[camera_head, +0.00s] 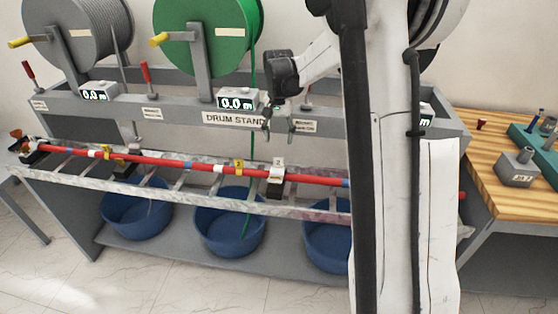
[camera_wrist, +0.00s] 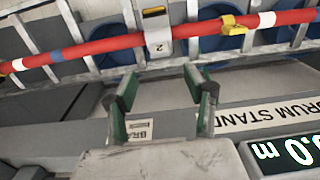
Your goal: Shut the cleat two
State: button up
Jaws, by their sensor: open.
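The cleat marked 2 (camera_wrist: 158,46) sits around or at the red cable on the tray, with a pale block on top. It also shows in the head view (camera_head: 277,172); I cannot tell whether its top is fully closed. The red cable (camera_head: 190,167) runs along the tray through it. My gripper (camera_head: 279,127) is open and empty, above and behind the cleat. In the wrist view, the green-padded fingers (camera_wrist: 164,90) are spread apart, pointing toward the cleat, with a gap between. Another cleat (camera_head: 125,162) is further left on the cable, its lid state unclear.
The grey ladder tray (camera_head: 85,175) spans in front of the drum stand (camera_head: 175,113). A yellow tag (camera_head: 239,167) is on the cable beside the cleat. Blue tubs (camera_head: 230,222) stand below. A wooden bench (camera_head: 500,185) is at right. My arm hides part of the tray.

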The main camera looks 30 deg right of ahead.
aim_at(279, 160)
notch_tip(279, 160, down, 10)
jog(key=shift+f, duration=0.15)
dwell(0.4)
grip_shut()
